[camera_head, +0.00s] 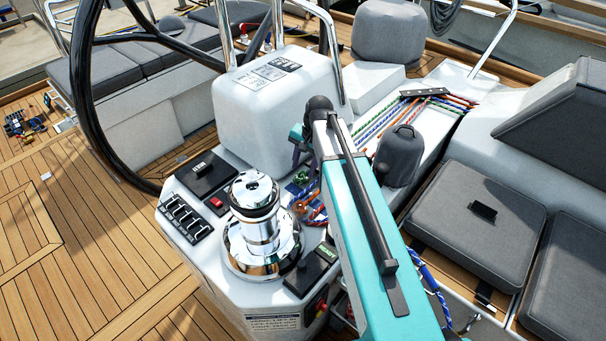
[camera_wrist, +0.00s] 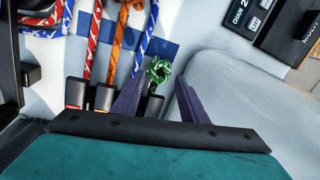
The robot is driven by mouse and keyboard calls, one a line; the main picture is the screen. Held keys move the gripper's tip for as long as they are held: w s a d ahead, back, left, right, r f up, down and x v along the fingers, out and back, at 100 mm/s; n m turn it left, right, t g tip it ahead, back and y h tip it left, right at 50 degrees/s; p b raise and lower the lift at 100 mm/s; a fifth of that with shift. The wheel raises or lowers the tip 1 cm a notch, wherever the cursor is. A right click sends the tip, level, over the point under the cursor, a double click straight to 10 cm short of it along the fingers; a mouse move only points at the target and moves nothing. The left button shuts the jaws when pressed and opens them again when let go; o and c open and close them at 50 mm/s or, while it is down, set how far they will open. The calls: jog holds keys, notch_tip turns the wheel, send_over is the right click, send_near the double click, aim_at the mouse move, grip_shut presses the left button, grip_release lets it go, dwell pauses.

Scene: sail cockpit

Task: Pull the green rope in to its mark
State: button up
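The green rope shows as a small knotted bundle (camera_wrist: 159,71) in the wrist view, at the foot of a row of clutches. My gripper (camera_wrist: 161,82) has its two purple fingers apart, one on each side of the bundle in the picture. I cannot tell whether they touch it or how far beyond them it lies. In the head view the green bundle (camera_head: 301,178) is a small patch beside the chrome winch (camera_head: 262,225), and my arm hides most of the gripper. I cannot make out a mark on the rope.
Red (camera_wrist: 93,40), orange (camera_wrist: 116,42) and blue-white (camera_wrist: 145,40) ropes run beside the green one. In the head view, a white box (camera_head: 275,95), a black steering wheel (camera_head: 85,90) and a dark covered winch (camera_head: 399,155) stand close by.

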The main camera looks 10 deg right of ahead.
aim_at(302, 175)
jog(key=shift+w+a+f+p, duration=0.1)
jog(key=shift+f, duration=0.7)
jog(key=shift+w+a+f+p, duration=0.15)
jog(key=shift+f, duration=0.7)
jog(key=shift+w+a+f+p, duration=0.1)
jog(key=shift+f, duration=0.7)
grip_shut()
